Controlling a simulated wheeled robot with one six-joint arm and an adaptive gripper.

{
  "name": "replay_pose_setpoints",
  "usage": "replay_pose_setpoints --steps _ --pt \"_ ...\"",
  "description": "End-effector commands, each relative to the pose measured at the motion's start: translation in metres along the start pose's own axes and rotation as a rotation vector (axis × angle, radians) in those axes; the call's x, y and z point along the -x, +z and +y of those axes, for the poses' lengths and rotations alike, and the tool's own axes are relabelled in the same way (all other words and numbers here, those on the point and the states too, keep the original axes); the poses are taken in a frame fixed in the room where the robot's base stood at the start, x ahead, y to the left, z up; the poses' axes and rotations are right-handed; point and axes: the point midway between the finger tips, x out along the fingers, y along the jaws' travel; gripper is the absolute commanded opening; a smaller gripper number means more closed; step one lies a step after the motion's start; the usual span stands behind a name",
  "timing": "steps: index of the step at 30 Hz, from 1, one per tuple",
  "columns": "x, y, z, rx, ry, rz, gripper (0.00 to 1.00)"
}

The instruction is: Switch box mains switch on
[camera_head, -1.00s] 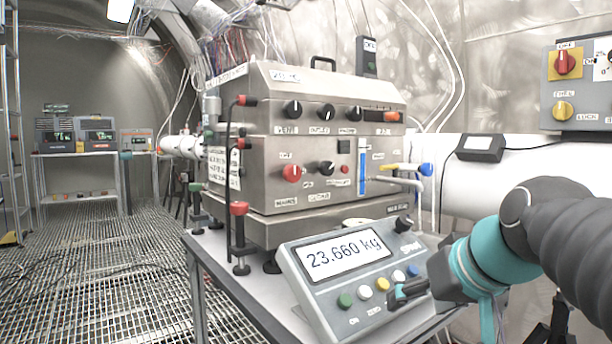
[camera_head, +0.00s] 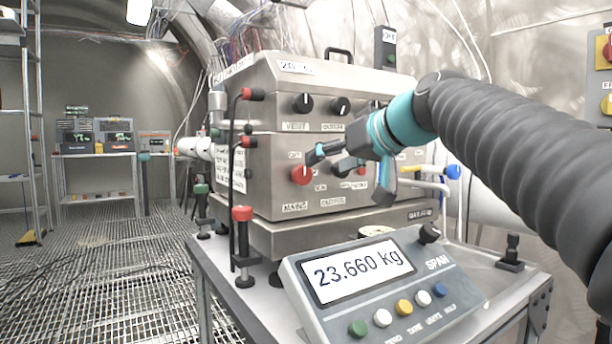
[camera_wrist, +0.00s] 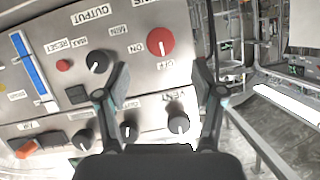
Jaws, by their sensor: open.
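The mains switch is a red knob (camera_head: 302,175) on the left of the steel box's (camera_head: 262,190) lower front panel, above the MAINS label. In the wrist view, upside down, the red knob (camera_wrist: 160,42) has ON and OFF labels beside it. Its white mark seems to point towards OFF. My gripper (camera_head: 327,160) is open in front of the panel, just right of the knob in the head view. In the wrist view my gripper's fingers (camera_wrist: 162,80) are spread wide, with the knob beyond the gap between them. I see no contact with it.
Black knobs sit close by, including the VENT knob (camera_wrist: 178,122) and the OUTPUT knob (camera_wrist: 98,62). A scale display (camera_head: 372,285) stands in front of the box on the table. A blue-handled valve pipe (camera_head: 430,172) sticks out at the right.

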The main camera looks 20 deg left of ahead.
Motion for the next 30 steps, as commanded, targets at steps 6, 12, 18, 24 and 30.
replay_pose_setpoints --steps 6,12,18,24,30 --pt "-0.043 0.0 -0.002 0.001 -0.003 -0.003 0.68" --pt "-0.073 0.0 -0.002 0.001 -0.003 -0.003 0.68" --pt "-0.088 0.0 -0.003 0.001 -0.003 -0.001 0.68" --pt "-0.09 0.0 -0.003 0.002 -0.003 -0.001 0.68" --pt "-0.09 0.0 -0.003 0.002 -0.002 -0.001 0.5"
